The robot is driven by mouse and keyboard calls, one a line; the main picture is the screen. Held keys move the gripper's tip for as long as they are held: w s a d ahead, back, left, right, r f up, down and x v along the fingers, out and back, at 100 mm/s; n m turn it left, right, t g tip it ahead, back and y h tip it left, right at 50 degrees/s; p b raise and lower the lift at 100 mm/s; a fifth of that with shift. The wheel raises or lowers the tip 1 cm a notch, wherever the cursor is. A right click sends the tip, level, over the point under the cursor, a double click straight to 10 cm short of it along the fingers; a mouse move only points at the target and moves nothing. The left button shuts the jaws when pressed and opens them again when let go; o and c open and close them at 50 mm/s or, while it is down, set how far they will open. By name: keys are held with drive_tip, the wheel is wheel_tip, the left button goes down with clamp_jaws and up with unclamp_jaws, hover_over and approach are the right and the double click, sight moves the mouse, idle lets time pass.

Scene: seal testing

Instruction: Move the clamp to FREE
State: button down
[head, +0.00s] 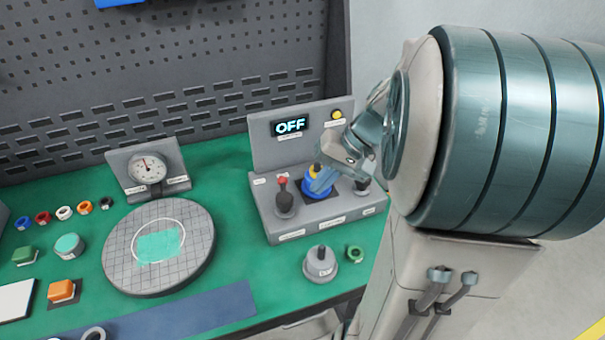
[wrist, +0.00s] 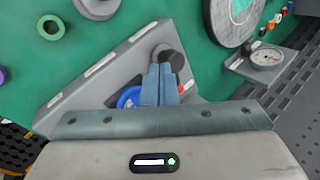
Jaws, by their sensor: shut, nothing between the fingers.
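A grey control console (head: 325,222) stands on the green bench. It carries a red-tipped lever (head: 283,195) at left, a blue round control (head: 314,188) with a yellow part in the middle, and a dark knob (head: 362,187) at right. The labels are too small to read, so I cannot tell which one is the clamp. My gripper (head: 322,181) is shut and empty, its fingertips over or close beside the blue control and partly hiding it. In the wrist view, my shut fingers (wrist: 160,72) are beside the blue control (wrist: 128,97); contact is unclear.
The console's upright panel has an OFF display (head: 290,126) and a yellow button (head: 337,114). A dial gauge (head: 147,169) and a round gridded plate (head: 118,255) stand to the left. A grey knobbed weight (head: 320,265) and green ring (head: 354,254) lie in front.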

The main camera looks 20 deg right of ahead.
drive_tip(key=s+a+n+h, duration=0.4)
drive_tip(key=s+a+h, duration=0.2)
drive_tip(key=s, duration=0.2)
drive_tip(key=shift+s+a+f+t, duration=0.25)
drive_tip(key=shift+s+f+t, duration=0.05)
drive_tip(key=shift+s, duration=0.05)
drive_tip(key=shift+s, duration=0.1)
